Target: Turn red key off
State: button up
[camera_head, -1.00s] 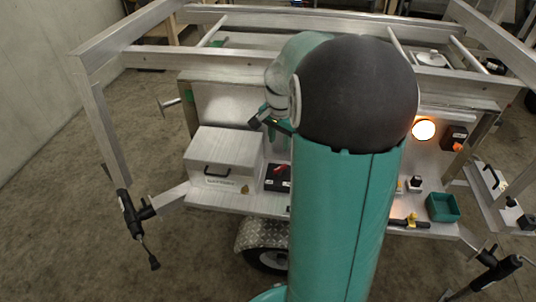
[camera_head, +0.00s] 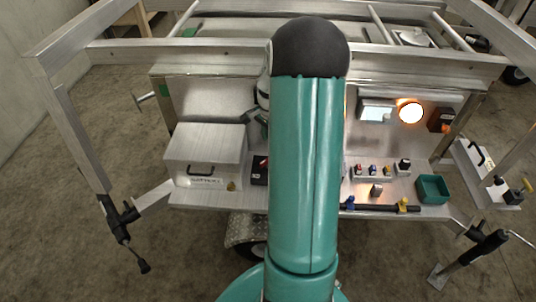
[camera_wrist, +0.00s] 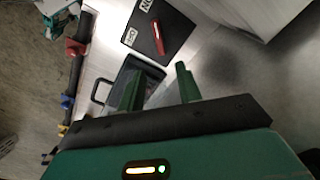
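The red key (camera_wrist: 159,38) is a slim red lever on a black switch box (camera_wrist: 175,22) with white lettering, at the top middle of the wrist view. In the head view, the red key (camera_head: 264,162) shows small on the black box (camera_head: 258,175), partly hidden behind my arm. My gripper (camera_wrist: 156,76) has two green fingers spread apart with nothing between them. In the wrist view the fingertips lie below the key and appear apart from it. In the head view only part of my gripper (camera_head: 256,117) shows, above the black box.
A metal box with a black handle (camera_head: 203,150) stands left of the switch box. A dark handled item (camera_wrist: 133,80) lies by my fingers. A bar with coloured clamps (camera_head: 378,208), a green tray (camera_head: 432,189) and a lit orange lamp (camera_head: 411,112) are on the right.

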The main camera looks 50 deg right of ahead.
aim_at(266, 163)
notch_tip(266, 163, down, 9)
jog(key=shift+w+a+f, duration=0.1)
dwell(0.3)
grip_shut()
